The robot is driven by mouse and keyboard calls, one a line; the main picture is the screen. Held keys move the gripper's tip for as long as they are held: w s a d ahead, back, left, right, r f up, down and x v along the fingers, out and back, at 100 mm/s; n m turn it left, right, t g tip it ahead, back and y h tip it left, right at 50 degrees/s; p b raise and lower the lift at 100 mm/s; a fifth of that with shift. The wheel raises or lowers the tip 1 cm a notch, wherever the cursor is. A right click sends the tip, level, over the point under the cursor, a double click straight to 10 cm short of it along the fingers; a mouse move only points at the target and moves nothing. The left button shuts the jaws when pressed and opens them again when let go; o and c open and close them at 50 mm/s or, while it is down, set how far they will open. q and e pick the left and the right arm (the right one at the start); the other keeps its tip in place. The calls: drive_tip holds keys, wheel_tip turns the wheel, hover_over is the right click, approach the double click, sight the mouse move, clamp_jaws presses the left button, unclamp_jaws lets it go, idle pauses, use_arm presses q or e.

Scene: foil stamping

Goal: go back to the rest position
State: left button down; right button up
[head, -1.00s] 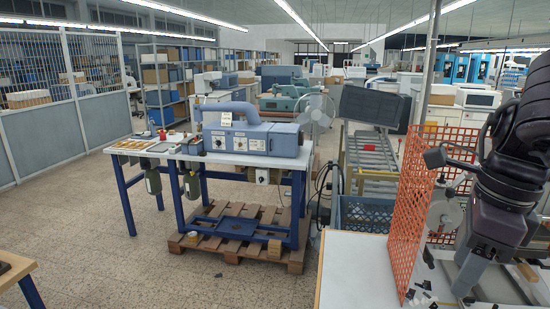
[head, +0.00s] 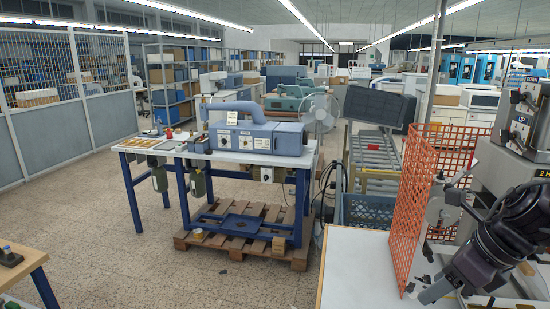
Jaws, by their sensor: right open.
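My right arm comes in from the right edge of the head view. Its dark wrist and right gripper (head: 438,288) hang low over the right end of the white table (head: 352,270), beside the orange mesh guard. The gripper is open, and I see nothing held in it. The fingers point down and to the left, partly overlapping small dark parts behind them. My left gripper is not in view.
The orange mesh guard (head: 408,215) stands close left of my right gripper. A grey machine (head: 503,170) stands behind my arm. A bench with a blue-grey machine (head: 258,138) is at centre, over a wooden pallet (head: 270,245). Floor left of it is open.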

drive_tip(key=w+a+f+m+t, duration=0.2)
drive_tip(key=f+m+t, duration=0.2)
drive_tip(key=f+m, duration=0.55)
drive_tip(key=w+a+f+m+t, duration=0.15)
drive_tip(key=f+m+t, duration=0.25)
drive_tip(key=f+m, duration=0.55)
drive_tip(key=s+a+f+m+g+h, duration=0.2)
drive_tip(key=s+a+f+m+g, duration=0.15)
drive_tip(key=s+m, duration=0.7)
drive_tip(key=s+a+f+m+g+h, duration=0.1)
drive_tip(key=s+a+f+m+g, duration=0.15)
drive_tip(key=s+m+g, duration=0.7)
wheel_tip(320, 180, down, 41)
drive_tip(key=w+m+t+b, duration=0.2)
drive_tip(key=t+b, duration=0.1)
drive_tip(key=b, duration=0.8)
use_arm(q)
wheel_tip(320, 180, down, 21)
drive_tip(key=b, duration=1)
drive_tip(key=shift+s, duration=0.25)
use_arm(e)
drive_tip(key=s+d+f, duration=0.2)
drive_tip(key=s+f, duration=0.8)
drive_tip(key=f, duration=0.4)
drive_tip(key=s+d+f, duration=0.2)
drive_tip(key=s+f, duration=0.8)
drive_tip(key=f, duration=0.5)
drive_tip(key=shift+s+d+g+h, duration=0.2)
drive_tip(key=shift+d+g+h, duration=0.1)
drive_tip(key=shift+g+h, duration=0.1)
